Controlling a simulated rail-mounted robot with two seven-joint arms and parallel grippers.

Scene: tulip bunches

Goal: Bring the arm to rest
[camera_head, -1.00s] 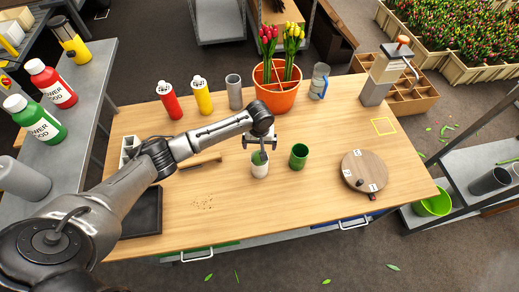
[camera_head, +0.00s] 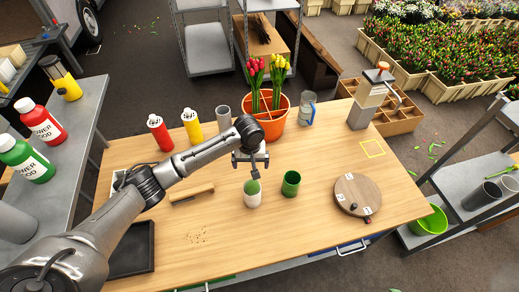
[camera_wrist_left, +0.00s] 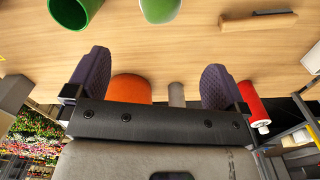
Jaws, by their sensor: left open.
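My left gripper (camera_head: 250,160) is open over the middle of the wooden table, with nothing between its fingers. A green cup (camera_head: 291,184) stands right of the white one. My right gripper is not in view.
An orange pot (camera_head: 272,127) of tulips, a grey cylinder (camera_head: 223,118), and a yellow bottle (camera_head: 192,127) and red bottle (camera_head: 160,134) stand behind the gripper. A round wooden board (camera_head: 358,192) lies right, a dark tray (camera_head: 132,252) front left.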

